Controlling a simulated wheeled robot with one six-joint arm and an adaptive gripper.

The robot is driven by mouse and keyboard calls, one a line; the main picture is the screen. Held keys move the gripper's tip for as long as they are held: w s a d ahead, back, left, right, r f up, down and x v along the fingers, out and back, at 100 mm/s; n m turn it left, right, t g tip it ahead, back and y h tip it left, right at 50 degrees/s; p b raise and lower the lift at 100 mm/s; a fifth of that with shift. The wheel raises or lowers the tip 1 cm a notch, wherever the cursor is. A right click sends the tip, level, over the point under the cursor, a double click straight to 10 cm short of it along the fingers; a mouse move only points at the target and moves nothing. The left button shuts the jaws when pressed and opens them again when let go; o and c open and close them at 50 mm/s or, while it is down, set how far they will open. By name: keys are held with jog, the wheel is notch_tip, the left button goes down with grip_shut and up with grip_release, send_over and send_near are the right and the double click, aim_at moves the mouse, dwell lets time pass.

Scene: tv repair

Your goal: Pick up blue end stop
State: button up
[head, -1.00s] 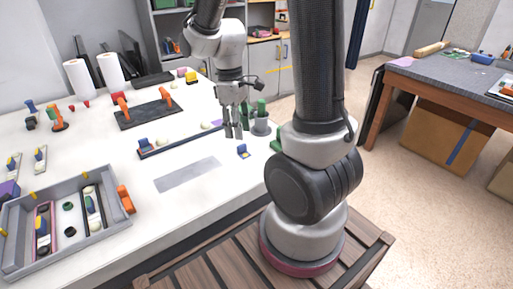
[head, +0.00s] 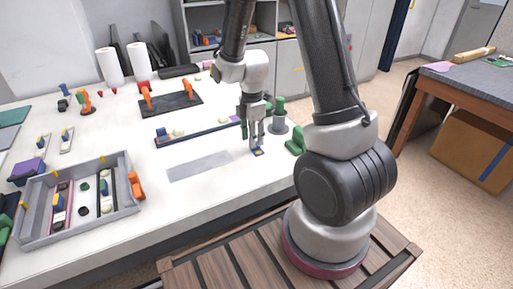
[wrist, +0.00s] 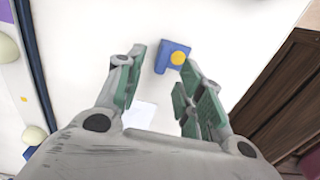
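The blue end stop (head: 258,152), a small blue block with a yellow round spot, lies on the white table near its right edge. In the wrist view, the blue end stop (wrist: 170,55) shows just ahead of the fingertips, roughly in line with the gap and closer to the right finger. My gripper (head: 256,142) points down directly over it in the head view. In the wrist view, my gripper (wrist: 163,66) is open with nothing between its green-padded fingers. I cannot tell whether a fingertip touches the block.
A dark rail (head: 208,132) with small parts lies left of my gripper. A grey tray (head: 121,212) sits at the front left. A flat grey patch (head: 199,166) lies nearby.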

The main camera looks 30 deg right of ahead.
notch_tip(320, 180, down, 2)
jog(key=shift+f, duration=0.1)
jog(key=shift+c, duration=0.5)
jog(key=c, duration=0.7)
